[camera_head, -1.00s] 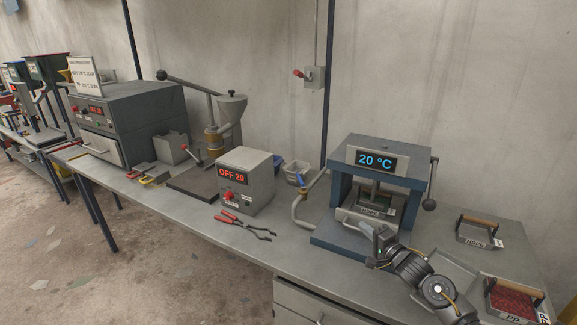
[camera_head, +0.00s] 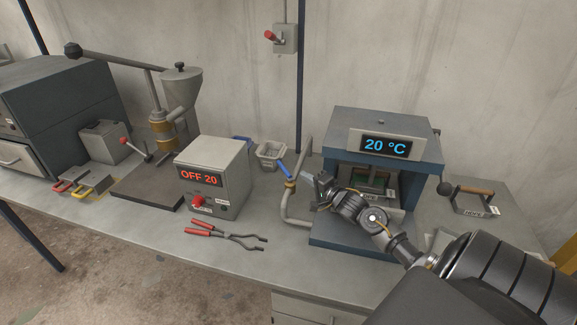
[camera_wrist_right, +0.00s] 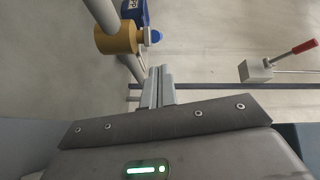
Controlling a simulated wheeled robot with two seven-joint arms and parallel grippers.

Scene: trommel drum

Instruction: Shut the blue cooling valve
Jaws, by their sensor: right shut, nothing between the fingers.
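The blue cooling valve has a blue lever (camera_head: 284,171) on a brass body (camera_head: 290,185), set in a grey pipe at the left side of the press. The lever slants up and to the left from the body in the head view. In the right wrist view the brass body (camera_wrist_right: 115,38) and part of the blue lever (camera_wrist_right: 135,12) show at the top left. My right gripper (camera_head: 307,178) is shut and empty, just right of the valve; its closed fingers (camera_wrist_right: 159,85) appear apart from the valve. My left gripper is out of view.
The blue press (camera_head: 385,122) reads 20 °C and stands right of the valve, behind my right arm. A grey control box (camera_head: 213,172) reading OFF 20 and red-handled tongs (camera_head: 225,234) are to the left. A wall switch (camera_head: 285,39) is above.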

